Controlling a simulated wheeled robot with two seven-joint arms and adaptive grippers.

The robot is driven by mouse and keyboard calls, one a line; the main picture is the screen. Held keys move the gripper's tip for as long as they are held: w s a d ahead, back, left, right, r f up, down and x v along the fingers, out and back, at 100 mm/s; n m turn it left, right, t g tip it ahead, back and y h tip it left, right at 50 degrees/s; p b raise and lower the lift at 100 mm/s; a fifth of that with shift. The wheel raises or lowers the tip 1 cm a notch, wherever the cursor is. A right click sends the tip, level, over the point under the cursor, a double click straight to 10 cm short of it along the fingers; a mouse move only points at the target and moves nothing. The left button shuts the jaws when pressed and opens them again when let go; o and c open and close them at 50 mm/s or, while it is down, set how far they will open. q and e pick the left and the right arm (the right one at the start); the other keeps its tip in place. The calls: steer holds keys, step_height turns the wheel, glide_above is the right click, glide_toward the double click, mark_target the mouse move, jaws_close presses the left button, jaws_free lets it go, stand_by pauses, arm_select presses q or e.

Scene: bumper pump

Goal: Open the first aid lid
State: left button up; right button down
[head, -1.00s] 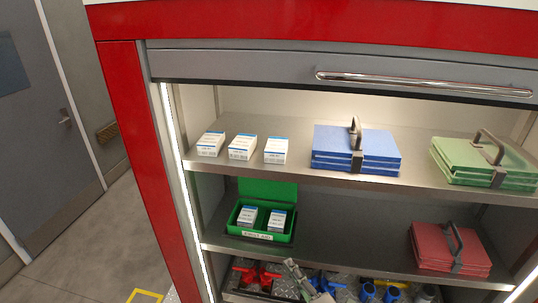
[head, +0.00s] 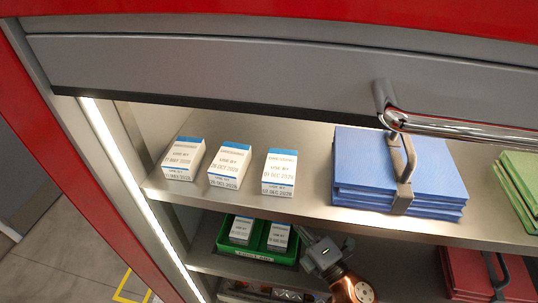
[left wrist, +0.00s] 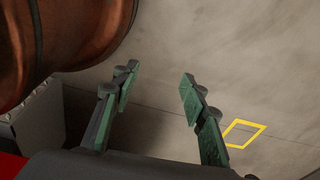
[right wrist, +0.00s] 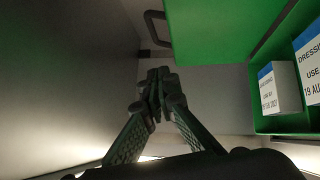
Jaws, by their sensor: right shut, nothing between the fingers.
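The green first aid box (head: 258,257) stands on the lower shelf in the head view, with two white dressing packs (head: 241,230) in it. Its lid is out of sight there behind the upper shelf. In the right wrist view the raised green lid (right wrist: 220,30) fills the top, with a dark handle (right wrist: 156,27) at its left. The open box (right wrist: 285,122) is at the right. My right gripper (right wrist: 157,82) is shut and empty, its tips just below and left of the lid; contact cannot be told. My left gripper (left wrist: 157,78) is open and empty over the floor.
The upper shelf (head: 270,206) holds three white packs (head: 228,165), blue folders with a handle (head: 400,172) and green folders (head: 520,180). Red folders (head: 490,275) lie lower right. The grey shutter with a bar handle (head: 440,126) hangs above. A yellow floor marking (left wrist: 243,133) shows below.

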arm_select(q)
steer(key=r+p, duration=0.2)
steer(key=s+r+p, duration=0.1)
steer(key=r+p, duration=0.1)
steer(key=shift+s, duration=0.1)
arm_select(e)
steer(key=w+d+r+x, duration=0.1)
steer(key=d+x, duration=0.1)
steer(key=x, duration=1)
steer(key=shift+w, duration=0.45)
arm_select(q)
steer(key=shift+f+b, duration=0.3)
arm_select(e)
steer(key=w, duration=0.2)
steer(key=w+d, duration=0.1)
steer(key=w, duration=0.1)
steer(key=shift+w+f, duration=0.1)
steer(key=shift+w, duration=0.15)
steer(key=shift+s+a, duration=0.1)
steer(key=shift+s, duration=0.05)
